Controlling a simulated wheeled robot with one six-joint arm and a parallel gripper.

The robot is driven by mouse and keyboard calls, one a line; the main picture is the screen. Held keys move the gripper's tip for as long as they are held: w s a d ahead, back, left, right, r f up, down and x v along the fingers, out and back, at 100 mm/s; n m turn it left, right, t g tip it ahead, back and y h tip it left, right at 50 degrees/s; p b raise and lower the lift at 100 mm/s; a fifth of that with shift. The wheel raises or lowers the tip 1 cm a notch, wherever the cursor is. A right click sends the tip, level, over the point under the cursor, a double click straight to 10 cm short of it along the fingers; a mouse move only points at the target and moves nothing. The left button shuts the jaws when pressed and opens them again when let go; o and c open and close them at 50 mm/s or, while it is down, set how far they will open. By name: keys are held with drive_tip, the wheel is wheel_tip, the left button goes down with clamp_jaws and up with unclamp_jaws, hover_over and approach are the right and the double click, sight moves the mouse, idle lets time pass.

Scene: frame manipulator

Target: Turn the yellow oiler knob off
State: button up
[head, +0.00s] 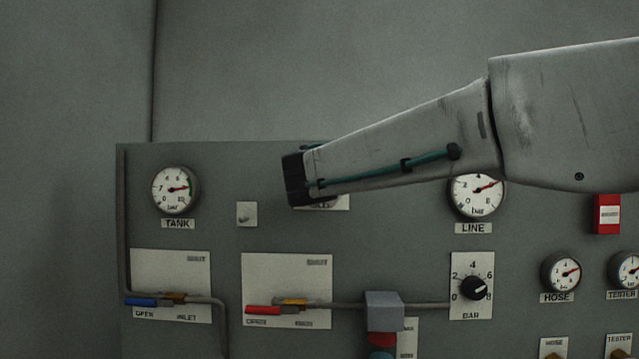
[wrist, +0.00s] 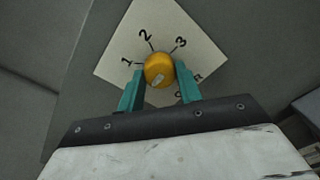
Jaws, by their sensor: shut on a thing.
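The yellow oiler knob (wrist: 158,70) sits on a white dial plate (wrist: 190,30) marked 1, 2 and 3 in the wrist view. A pale pointer mark on the knob faces down toward my gripper. My gripper (wrist: 159,82) has its two teal fingers on either side of the knob, shut on it. In the head view my gripper (head: 293,180) is against the upper part of the grey panel, and it hides the knob. Only the lower edge of the dial plate (head: 338,203) shows there.
The panel (head: 220,160) carries a TANK gauge (head: 175,190), a LINE gauge (head: 477,195) partly behind my arm, and a black BAR knob (head: 474,288). Below are a blue lever (head: 142,302) and a red lever (head: 264,310). A red box (head: 607,214) is at the right.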

drive_tip(key=shift+f, duration=0.15)
drive_tip(key=o, duration=1)
drive_tip(key=s, duration=0.7)
drive_tip(key=shift+s+a+r, duration=0.2)
drive_tip(key=shift+s+a, duration=0.05)
drive_tip(key=shift+s, duration=0.15)
